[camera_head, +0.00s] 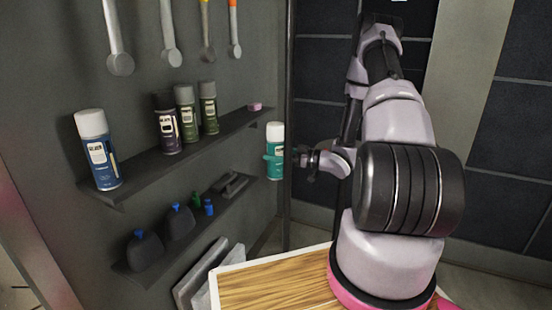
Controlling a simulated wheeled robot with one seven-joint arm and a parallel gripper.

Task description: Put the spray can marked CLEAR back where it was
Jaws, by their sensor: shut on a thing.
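A teal spray can (275,168) with a white cap is upright in my gripper (280,158). My gripper is shut around its middle from the right. The can is in the air, just right of the upper shelf's right end. Its label is too small to read. The dark upper shelf (140,181) on the grey wall holds a blue can (103,165) with a white cap at the near left, a dark purple can (167,128), and two green cans (184,112) (208,110) further along.
A small pink item (255,107) lies near the upper shelf's far right end. Bare shelf shows between the blue and purple cans and right of the green cans. The lower shelf (219,213) holds dark bottles (146,250) and tools.

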